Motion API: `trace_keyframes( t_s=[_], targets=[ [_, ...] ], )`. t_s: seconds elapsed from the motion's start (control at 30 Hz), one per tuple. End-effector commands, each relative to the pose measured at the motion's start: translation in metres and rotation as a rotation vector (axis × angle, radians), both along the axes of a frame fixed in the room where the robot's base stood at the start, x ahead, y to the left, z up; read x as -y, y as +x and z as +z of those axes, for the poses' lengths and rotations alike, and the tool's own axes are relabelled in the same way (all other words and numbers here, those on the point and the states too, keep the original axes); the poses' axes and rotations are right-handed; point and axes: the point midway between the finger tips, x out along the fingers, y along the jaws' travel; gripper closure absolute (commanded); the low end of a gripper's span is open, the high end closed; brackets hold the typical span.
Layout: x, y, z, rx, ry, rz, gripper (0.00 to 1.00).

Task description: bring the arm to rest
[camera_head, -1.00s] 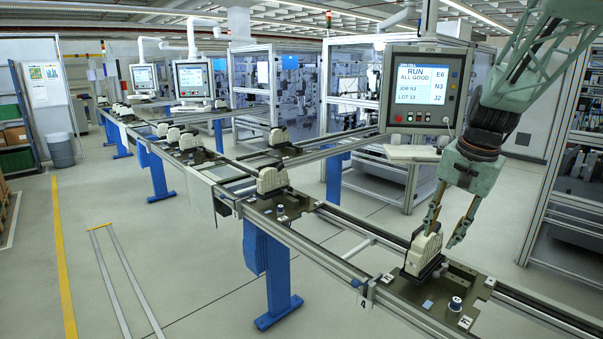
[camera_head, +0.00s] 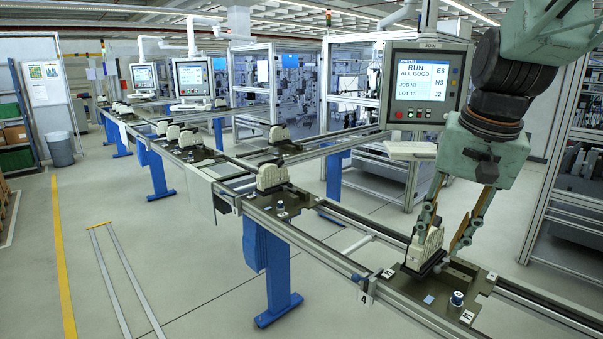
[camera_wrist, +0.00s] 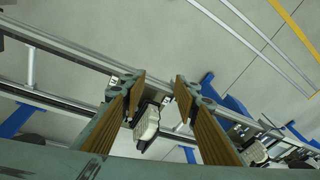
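My gripper (camera_head: 440,236) is at the right of the head view, pointing down, with its two brown-padded fingers spread apart. It also shows in the wrist view (camera_wrist: 158,86), open, with nothing clasped between the pads. A white part (camera_head: 426,248) stands upright on the dark pallet (camera_head: 432,298) just by the left finger. I cannot tell whether the finger touches it. In the wrist view a white part (camera_wrist: 147,122) shows in the gap between the fingers, nearer the left one.
The rail line (camera_head: 340,262) runs from front right to back left, with more white parts (camera_head: 272,177) on pallets. A monitor panel (camera_head: 428,88) reading "RUN ALL GOOD" stands behind and left of my arm. A machine frame (camera_head: 562,170) is at the right.

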Motion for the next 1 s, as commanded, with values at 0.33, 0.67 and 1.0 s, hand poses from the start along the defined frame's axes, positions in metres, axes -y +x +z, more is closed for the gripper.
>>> trace_keyframes(
  t_s=[0.33, 0.67, 1.0],
  targets=[
    [-0.023, -0.059, 0.007, 0.023, -0.035, 0.098, 0.72],
    [-0.040, -0.114, 0.008, 0.043, -0.070, 0.189, 0.72],
    [-0.053, -0.171, 0.001, 0.065, -0.105, 0.280, 0.72]
  ],
)
